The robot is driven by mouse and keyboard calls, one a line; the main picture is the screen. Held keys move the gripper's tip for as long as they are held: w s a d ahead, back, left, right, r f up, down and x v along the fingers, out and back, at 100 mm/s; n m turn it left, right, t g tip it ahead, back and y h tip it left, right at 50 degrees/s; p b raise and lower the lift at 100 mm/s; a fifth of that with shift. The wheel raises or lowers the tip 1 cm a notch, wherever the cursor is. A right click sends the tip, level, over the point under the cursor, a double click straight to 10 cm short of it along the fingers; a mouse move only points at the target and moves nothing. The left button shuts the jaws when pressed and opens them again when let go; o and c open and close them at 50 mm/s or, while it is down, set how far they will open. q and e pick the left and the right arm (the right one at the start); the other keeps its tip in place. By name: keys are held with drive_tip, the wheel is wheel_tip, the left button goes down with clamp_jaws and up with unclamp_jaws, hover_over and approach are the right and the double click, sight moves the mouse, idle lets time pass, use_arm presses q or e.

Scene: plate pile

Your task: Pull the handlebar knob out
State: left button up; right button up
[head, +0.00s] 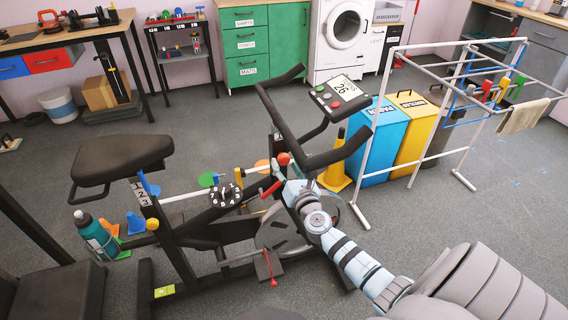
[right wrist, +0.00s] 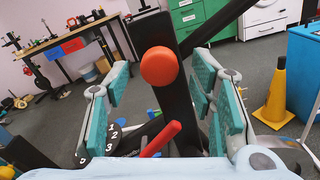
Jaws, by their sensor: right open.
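The exercise bike's handlebar knob is a round orange-red knob (head: 283,159) on the front of the dark handlebar post. In the right wrist view the knob (right wrist: 159,67) is large and near the middle, toward the fingertip end. My right gripper (head: 287,176) is at the handlebar post, next to the knob. In the right wrist view its teal-padded fingers (right wrist: 162,92) are spread apart, one on each side of the knob and post. I see no contact with the knob. My left gripper is out of view.
A red lever (right wrist: 161,139) sticks out below the knob. The black handlebar (head: 335,152) and console (head: 339,97) are above the gripper. A yellow cone (head: 335,176), blue bin (head: 376,145) and drying rack (head: 362,190) stand to the right. A seat (head: 122,158) is at left.

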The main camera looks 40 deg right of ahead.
drive_tip(key=shift+x, duration=1.2)
clamp_jaws()
